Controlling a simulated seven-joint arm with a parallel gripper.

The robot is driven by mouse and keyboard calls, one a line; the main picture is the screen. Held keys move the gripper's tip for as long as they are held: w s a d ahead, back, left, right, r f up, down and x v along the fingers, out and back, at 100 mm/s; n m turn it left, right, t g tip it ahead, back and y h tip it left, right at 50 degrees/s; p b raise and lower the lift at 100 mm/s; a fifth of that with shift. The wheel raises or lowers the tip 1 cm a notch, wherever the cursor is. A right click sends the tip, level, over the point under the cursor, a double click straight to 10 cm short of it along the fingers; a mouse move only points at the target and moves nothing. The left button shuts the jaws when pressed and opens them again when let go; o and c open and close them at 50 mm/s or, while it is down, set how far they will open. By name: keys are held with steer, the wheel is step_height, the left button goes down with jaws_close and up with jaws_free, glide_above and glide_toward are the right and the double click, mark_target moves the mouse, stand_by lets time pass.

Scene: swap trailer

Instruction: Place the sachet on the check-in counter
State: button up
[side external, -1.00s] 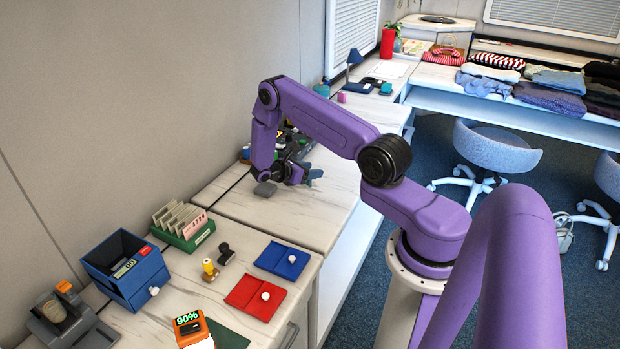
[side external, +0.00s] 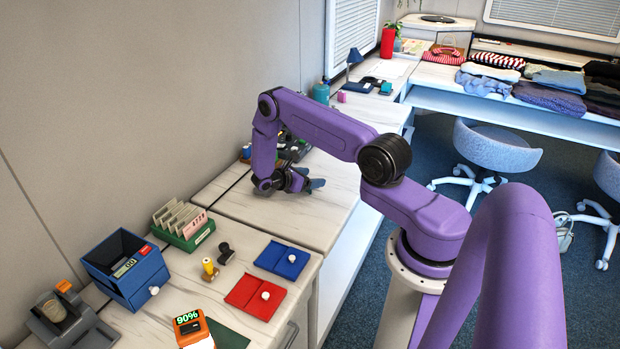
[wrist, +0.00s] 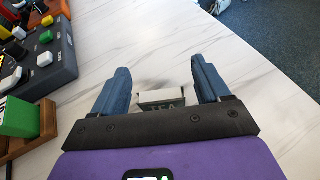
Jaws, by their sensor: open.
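A small white and green packet with "TEA" lettering (wrist: 160,97), which looks like the sachet, lies on a pale marbled counter (wrist: 130,38) in the wrist view. My gripper (wrist: 161,78) is open, with one blue finger on each side of the packet and a gap to both. The packet's near part is hidden behind my gripper's body. In the side external view my gripper (side external: 316,184) is low over the middle counter (side external: 290,220), and the packet cannot be made out. No label shows which surface is the check-in counter.
A dark button panel (wrist: 45,50) and a green block (wrist: 18,118) stand left in the wrist view. The near counter holds a blue box (side external: 125,268), green card rack (side external: 184,228), stamps, and blue (side external: 282,260) and red (side external: 255,294) pads. The middle counter's front is clear.

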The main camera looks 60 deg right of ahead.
steer(key=shift+w+a+r, duration=0.1)
steer(key=shift+a+r, duration=0.1)
steer(key=v, duration=1.1)
steer(key=shift+w+a, duration=0.1)
steer(key=shift+a, duration=0.1)
steer(key=s+a+r+m+t+y, duration=0.1)
steer(key=s+a+r+t+y, duration=0.15)
steer(key=a+r, duration=0.6)
steer(key=s+a+r+t+y, duration=0.25)
steer(key=a+r, duration=0.35)
steer(key=a, duration=0.5)
steer(key=s+a+r+y, duration=0.2)
steer(key=s, duration=0.6)
steer(key=s+a+r+y, duration=0.2)
steer(key=s+a+y, duration=0.1)
steer(key=s, duration=0.5)
steer(key=s+a+r+y, duration=0.2)
steer(key=s+a+r, duration=0.1)
steer(key=s, duration=0.5)
steer(key=shift+y, duration=0.4)
